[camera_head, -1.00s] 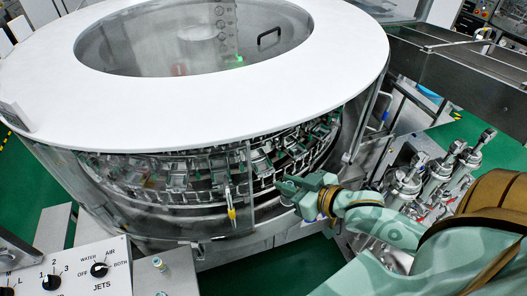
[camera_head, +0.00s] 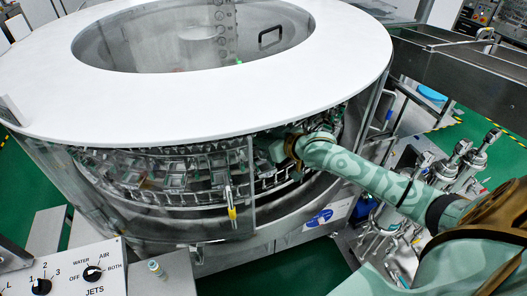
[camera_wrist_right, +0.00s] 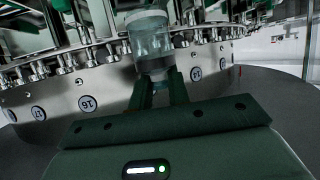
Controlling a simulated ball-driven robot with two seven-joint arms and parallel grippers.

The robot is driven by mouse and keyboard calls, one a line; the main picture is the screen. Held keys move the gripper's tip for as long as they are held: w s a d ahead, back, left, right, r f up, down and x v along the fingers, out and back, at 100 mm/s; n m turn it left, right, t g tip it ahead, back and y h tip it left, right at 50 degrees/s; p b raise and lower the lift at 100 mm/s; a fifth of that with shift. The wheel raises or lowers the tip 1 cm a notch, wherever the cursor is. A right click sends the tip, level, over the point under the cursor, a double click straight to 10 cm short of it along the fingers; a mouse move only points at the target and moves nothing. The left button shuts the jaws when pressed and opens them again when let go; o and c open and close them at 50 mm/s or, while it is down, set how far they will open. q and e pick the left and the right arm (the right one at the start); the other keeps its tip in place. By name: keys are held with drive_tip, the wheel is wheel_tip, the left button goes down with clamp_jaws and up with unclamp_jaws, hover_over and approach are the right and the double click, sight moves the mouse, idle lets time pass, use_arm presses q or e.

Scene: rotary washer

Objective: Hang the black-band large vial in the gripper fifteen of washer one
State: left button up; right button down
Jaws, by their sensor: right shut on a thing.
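The rotary washer (camera_head: 90,110) is a large round machine with a white top ring and a row of metal grippers (camera_head: 180,180) around its inside. My right gripper (camera_head: 275,150) reaches through its front opening, under the white rim, among these grippers. In the right wrist view my right gripper (camera_wrist_right: 158,88) is shut on a clear large vial (camera_wrist_right: 151,45) with a pale top end. The vial stands roughly upright in front of the washer's metal ring (camera_wrist_right: 110,88). The vial is hidden in the head view. My left gripper is out of view.
Round number plates sit on the ring; one plate (camera_wrist_right: 89,103) is near the held vial. A clear guard panel (camera_head: 215,190) with a yellow-handled part borders the opening. Metal valves (camera_head: 455,165) stand at right.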

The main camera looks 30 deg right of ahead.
drive_tip(key=f, duration=0.2)
drive_tip(key=f+b, duration=0.1)
drive_tip(key=f, duration=0.1)
drive_tip(key=shift+w+f+b, duration=0.2)
drive_tip(key=shift+f+b, duration=0.1)
drive_tip(key=shift+f, duration=0.05)
drive_tip(key=shift+r, duration=0.1)
drive_tip(key=c, duration=1.3)
unclamp_jaws()
drive_tip(key=shift+c, duration=0.2)
drive_tip(key=shift+s, duration=0.1)
